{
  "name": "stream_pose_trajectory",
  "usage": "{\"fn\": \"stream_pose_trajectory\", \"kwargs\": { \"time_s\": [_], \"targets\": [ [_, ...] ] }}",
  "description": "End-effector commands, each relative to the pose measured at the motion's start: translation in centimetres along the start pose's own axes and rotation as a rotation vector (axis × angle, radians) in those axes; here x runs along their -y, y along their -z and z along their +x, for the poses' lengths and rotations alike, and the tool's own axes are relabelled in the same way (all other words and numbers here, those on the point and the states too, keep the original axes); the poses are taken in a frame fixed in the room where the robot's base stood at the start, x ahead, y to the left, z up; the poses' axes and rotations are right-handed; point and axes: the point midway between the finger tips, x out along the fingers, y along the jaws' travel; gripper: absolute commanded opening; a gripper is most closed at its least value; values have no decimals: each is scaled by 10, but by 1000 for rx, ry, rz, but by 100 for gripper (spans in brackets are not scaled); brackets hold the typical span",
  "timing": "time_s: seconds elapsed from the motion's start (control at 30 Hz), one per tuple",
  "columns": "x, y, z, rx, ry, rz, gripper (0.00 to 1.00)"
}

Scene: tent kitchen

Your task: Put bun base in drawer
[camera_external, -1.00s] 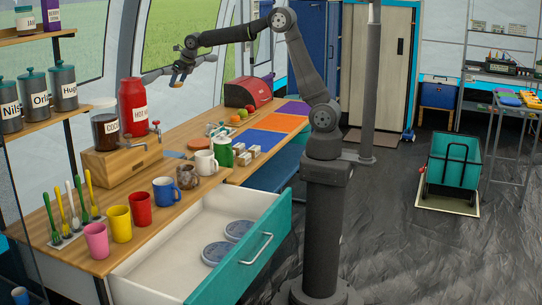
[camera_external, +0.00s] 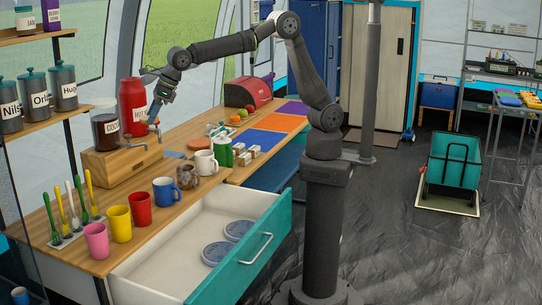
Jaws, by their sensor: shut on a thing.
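My gripper (camera_external: 154,117) is above the wooden counter at the left, pointing down in front of the red hot-water flask and beside the dark jar. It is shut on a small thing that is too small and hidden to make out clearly. I cannot pick out a bun base anywhere else in view. The drawer (camera_external: 155,262) is pulled open below the counter. It has a white inside, a teal front and a pale handle. Two round grey-blue discs (camera_external: 217,252) lie inside it towards the front, and much of its floor is bare.
Pink, yellow, red and blue mugs (camera_external: 165,191) line the counter edge by the drawer. A white mug (camera_external: 205,162) and green-and-white container (camera_external: 222,151) stand farther right.

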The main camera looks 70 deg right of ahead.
Motion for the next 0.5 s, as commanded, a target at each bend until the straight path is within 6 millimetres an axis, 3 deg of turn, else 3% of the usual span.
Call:
{"fn": "stream_pose_trajectory", "kwargs": {
  "time_s": [0.03, 0.2, 0.3, 0.5],
  "targets": [
    [-32, 5, -3, 0, -23, -39, 36],
    [-121, 24, -15, 1, -85, -148, 36],
    [-164, 37, -23, 2, -117, -203, 36],
    [-224, 61, -36, 2, -161, -280, 36]
  ]
}}
